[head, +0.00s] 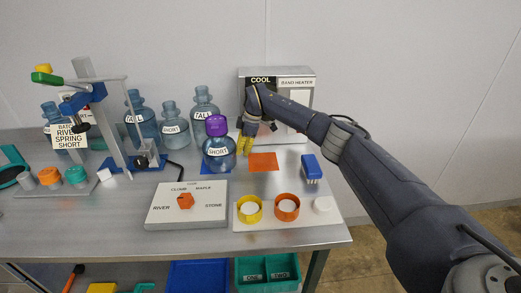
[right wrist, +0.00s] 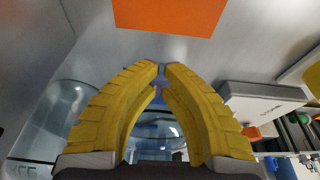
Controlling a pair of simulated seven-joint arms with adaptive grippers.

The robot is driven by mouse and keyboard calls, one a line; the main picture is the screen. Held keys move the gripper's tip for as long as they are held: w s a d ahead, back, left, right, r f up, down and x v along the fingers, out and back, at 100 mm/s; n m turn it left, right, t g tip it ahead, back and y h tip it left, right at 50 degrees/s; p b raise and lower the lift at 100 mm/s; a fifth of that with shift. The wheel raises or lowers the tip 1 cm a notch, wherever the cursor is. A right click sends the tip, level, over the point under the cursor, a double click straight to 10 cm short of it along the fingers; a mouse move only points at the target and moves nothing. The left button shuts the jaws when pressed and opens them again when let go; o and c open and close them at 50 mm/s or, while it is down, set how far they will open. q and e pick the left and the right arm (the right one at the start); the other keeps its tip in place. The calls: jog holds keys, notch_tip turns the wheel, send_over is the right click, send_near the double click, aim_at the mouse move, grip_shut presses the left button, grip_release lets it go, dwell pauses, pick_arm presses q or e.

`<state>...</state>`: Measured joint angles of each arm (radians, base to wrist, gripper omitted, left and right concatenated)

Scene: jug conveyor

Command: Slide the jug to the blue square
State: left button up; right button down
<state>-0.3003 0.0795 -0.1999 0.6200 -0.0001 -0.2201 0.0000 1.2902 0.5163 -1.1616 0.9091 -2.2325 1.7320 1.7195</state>
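A blue translucent jug (head: 218,160) with a purple cap and a SHORT label stands upright on the bench. It stands over the blue square (head: 204,171), which it mostly hides; blue edges show at its base. My right gripper (head: 243,150) is low, just right of the jug. In the right wrist view its yellow fingers (right wrist: 162,68) have their tips together, with nothing held between them. Bluish clear jug surface (right wrist: 155,130) shows behind the fingers. I cannot tell whether they touch it. My left gripper is not in view.
An orange square (head: 263,162) lies to the right, empty. A dial box (head: 187,217), a tray with rings (head: 272,227) and a blue brush (head: 311,167) are in front and right. A blue press stand (head: 112,130) is left.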

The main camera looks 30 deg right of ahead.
jog(key=shift+w+a, duration=0.3)
jog(key=shift+a, duration=0.6)
